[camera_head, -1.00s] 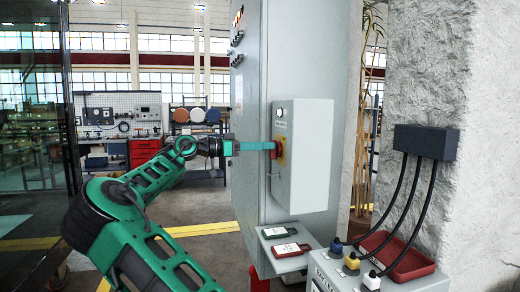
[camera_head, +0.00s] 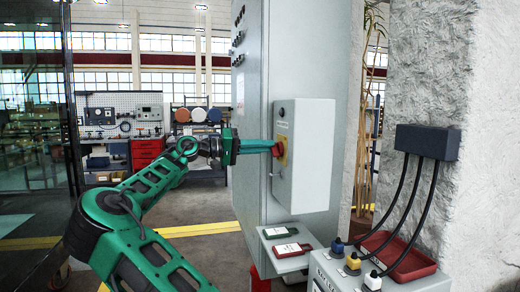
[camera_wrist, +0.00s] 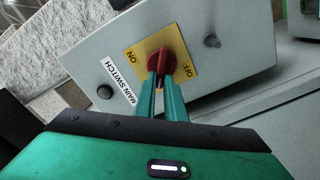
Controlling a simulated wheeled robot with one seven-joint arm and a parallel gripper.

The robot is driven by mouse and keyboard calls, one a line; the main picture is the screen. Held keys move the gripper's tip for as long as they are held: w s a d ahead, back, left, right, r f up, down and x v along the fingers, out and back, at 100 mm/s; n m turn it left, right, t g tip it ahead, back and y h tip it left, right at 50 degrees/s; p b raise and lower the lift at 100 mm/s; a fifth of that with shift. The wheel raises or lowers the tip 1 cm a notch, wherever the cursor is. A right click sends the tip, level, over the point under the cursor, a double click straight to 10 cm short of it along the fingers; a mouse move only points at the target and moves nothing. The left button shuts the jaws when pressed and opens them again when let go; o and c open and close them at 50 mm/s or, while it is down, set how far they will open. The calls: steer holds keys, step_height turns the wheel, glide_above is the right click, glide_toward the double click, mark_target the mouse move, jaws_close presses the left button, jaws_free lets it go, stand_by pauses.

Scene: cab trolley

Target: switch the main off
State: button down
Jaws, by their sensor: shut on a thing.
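The main switch is a red rotary knob (camera_wrist: 161,64) on a yellow plate (camera_wrist: 181,52) marked ON and OFF. A white MAIN SWITCH label (camera_wrist: 118,82) is beside the plate. The plate is on the face of a grey box (camera_head: 309,155) fixed to a tall cabinet. My gripper (camera_wrist: 161,80) is shut on the red knob, with one green finger on each side of its grip. The knob's grip lies between the ON and OFF marks in the wrist view; its exact angle is partly hidden by the fingers. In the head view, the knob (camera_head: 278,150) shows at my fingertips.
The tall grey cabinet (camera_head: 249,105) stands behind the box. A rough wall (camera_head: 420,80) is at right. Open floor lies left of the cabinet.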

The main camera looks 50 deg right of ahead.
steer(key=shift+w+f+n, duration=0.1)
steer(key=shift+f+n, duration=0.1)
steer(key=shift+n, duration=1)
steer(key=shift+w+f+n, duration=0.15)
steer(key=shift+f+n, duration=0.05)
steer(key=shift+n, duration=1)
steer(key=shift+w+f+n, duration=0.1)
steer(key=shift+f+n, duration=0.1)
steer(key=shift+n, duration=1)
steer(key=c, duration=1.8)
jaws_free()
steer(key=shift+f, duration=0.1)
steer(key=shift+d, duration=0.1)
steer(key=v, duration=1.1)
steer(key=shift+s, duration=0.1)
steer(key=shift+s, duration=0.1)
